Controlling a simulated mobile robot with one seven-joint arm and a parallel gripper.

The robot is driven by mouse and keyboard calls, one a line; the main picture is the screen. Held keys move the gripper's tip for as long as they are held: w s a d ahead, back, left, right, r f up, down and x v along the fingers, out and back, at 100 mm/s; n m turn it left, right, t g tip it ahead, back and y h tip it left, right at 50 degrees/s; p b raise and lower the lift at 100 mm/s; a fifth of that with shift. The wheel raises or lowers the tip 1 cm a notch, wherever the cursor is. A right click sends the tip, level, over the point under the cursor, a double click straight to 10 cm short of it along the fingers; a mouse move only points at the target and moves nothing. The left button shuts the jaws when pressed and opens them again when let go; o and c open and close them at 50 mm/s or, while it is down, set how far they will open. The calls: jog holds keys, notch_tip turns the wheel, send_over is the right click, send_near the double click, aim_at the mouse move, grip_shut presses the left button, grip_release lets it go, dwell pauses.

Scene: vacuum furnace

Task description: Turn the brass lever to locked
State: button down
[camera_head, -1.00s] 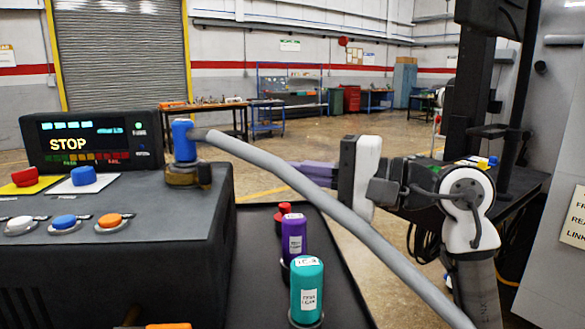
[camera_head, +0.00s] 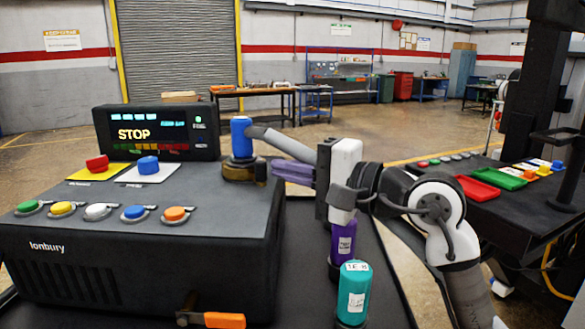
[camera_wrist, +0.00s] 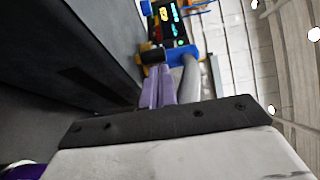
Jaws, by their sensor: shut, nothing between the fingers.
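A blue hose plug (camera_head: 241,138) stands upright in a brass collar (camera_head: 240,172) on the back right corner of the dark control box; a short brass lever-like part (camera_head: 262,170) sticks out at its right. My gripper (camera_head: 274,170) has its purple fingers shut and empty, pointing left, with the tips right beside that part. I cannot tell whether they touch it. In the wrist view my fingers (camera_wrist: 158,88) end just below a dark-ended piece (camera_wrist: 152,56) beside the blue plug (camera_wrist: 180,52). Any locked marking is too small to read.
A display (camera_head: 158,132) reads STOP. Purple (camera_head: 342,240) and teal (camera_head: 352,292) canisters stand below my gripper. An orange-handled lever (camera_head: 222,320) is on the box front. Coloured buttons line the box top.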

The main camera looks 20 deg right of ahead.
aim_at(265, 202)
jog(key=shift+f, duration=0.1)
jog(key=b, duration=0.1)
jog(key=a+b, duration=0.2)
jog(key=b, duration=0.1)
jog(key=shift+s+f, duration=0.3)
jog(key=shift+s+a+r+b, duration=0.1)
jog(key=shift+s+a+b, duration=0.05)
jog(key=shift+a+b, duration=0.75)
jog(key=shift+a+r+b, duration=0.3)
jog(key=shift+b, duration=0.1)
jog(key=shift+s, duration=0.1)
